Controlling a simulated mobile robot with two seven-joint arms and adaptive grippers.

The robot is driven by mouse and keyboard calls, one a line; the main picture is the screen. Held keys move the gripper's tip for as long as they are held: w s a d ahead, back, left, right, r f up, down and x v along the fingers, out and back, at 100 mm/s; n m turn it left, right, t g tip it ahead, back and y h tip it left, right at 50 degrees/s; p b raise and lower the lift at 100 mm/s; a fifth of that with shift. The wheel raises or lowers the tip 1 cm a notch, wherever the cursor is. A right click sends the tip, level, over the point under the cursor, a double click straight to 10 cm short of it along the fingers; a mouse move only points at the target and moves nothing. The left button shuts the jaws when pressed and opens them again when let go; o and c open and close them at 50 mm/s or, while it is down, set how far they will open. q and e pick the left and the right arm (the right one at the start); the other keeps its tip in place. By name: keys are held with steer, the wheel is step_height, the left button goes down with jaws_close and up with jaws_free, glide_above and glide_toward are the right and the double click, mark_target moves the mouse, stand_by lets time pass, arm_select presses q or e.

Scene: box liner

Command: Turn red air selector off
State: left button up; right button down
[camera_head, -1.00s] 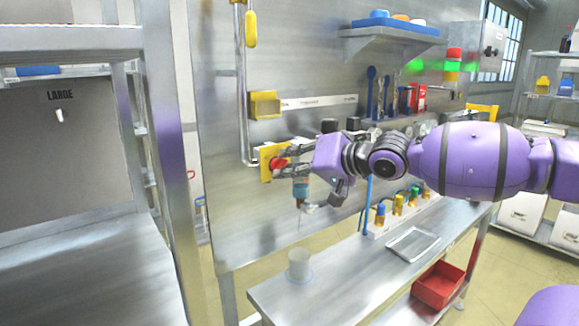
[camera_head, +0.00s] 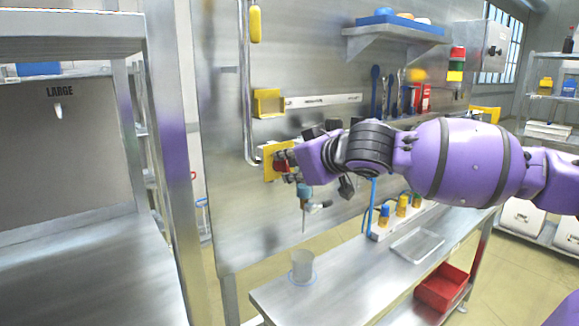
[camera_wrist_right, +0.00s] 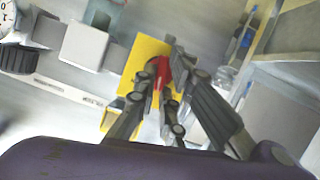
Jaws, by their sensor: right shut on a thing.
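The red air selector (camera_head: 279,166) is a red knob on a yellow plate (camera_head: 270,148) on the steel wall panel, left of centre in the head view. My right gripper (camera_head: 289,160) is at the knob, its fingers shut on it. In the right wrist view the red knob (camera_wrist_right: 163,66) shows between the dark fingers (camera_wrist_right: 163,88), in front of the yellow plate (camera_wrist_right: 147,48). The fingers and wrist hide part of the knob, so its exact angle is hard to tell. My left gripper is not in view.
A yellow box (camera_head: 268,103) is mounted above the selector, beside a metal pipe (camera_head: 246,90). A bench (camera_head: 345,280) below holds a clear cup (camera_head: 302,266) and a tray (camera_head: 417,243). A signal light (camera_head: 456,64) is at the right. A shelf unit (camera_head: 165,150) stands at the left.

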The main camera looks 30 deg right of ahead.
steer(key=shift+a+f+n+h, duration=0.15)
steer(key=shift+f+n+h, duration=0.25)
steer(key=shift+f+n, duration=0.3)
steer(key=shift+s+a+f+n+t+h+b, duration=0.1)
steer(key=shift+n+t+h+b, duration=0.2)
steer(key=shift+n+h+b, duration=1)
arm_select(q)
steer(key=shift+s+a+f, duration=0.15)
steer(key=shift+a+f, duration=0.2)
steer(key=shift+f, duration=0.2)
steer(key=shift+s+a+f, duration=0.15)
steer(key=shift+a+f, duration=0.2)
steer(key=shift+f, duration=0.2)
arm_select(e)
steer(key=shift+n, duration=0.3)
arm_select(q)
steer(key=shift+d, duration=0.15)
arm_select(e)
steer(key=c, duration=1.8)
jaws_free()
steer(key=shift+c, duration=0.2)
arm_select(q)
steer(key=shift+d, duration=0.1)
arm_select(e)
steer(key=shift+d+r, duration=0.2)
steer(key=shift+r, duration=0.1)
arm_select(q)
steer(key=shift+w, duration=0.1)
